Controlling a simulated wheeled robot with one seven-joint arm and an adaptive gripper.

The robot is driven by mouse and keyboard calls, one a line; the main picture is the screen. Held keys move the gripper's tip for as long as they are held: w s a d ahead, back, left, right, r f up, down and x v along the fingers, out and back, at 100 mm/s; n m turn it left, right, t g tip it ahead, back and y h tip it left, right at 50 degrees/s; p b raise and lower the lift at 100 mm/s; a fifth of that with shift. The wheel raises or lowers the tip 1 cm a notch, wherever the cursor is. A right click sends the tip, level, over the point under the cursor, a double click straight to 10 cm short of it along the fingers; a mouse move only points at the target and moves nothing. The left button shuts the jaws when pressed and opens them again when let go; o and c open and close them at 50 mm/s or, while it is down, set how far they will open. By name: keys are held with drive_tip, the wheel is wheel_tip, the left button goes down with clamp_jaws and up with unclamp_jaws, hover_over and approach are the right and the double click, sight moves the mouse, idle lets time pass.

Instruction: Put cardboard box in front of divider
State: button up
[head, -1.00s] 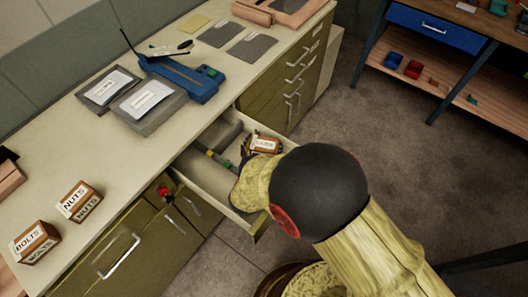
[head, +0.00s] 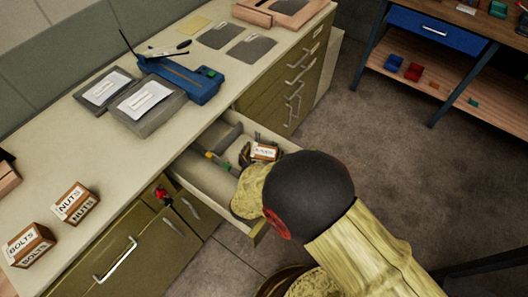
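A small cardboard box (head: 265,152) with a white label shows inside the open drawer (head: 272,137), toward its right side. My gripper (head: 246,154) is in the drawer, with a dark finger at the left of the box. The yellow wrist and black arm joint hide most of the gripper, so I cannot tell whether it is closed on the box. A grey divider (head: 230,134) stands in the drawer to the left of the box. The front right of the drawer is hidden behind my arm.
Small green and yellow items (head: 217,159) lie in the drawer. The counter (head: 150,165) holds a NUTS box (head: 75,203), a BOLTS box (head: 28,245), grey cases (head: 145,104) and a blue tool (head: 190,82). A workbench (head: 470,85) stands at the right, with open floor between.

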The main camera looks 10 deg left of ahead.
drive_tip(key=shift+o, duration=0.4)
drive_tip(key=shift+r, duration=0.2)
drive_tip(key=p+v, duration=0.3)
drive_tip(key=v, duration=0.4)
drive_tip(key=shift+s+r, duration=0.15)
drive_tip(key=shift+s, duration=0.05)
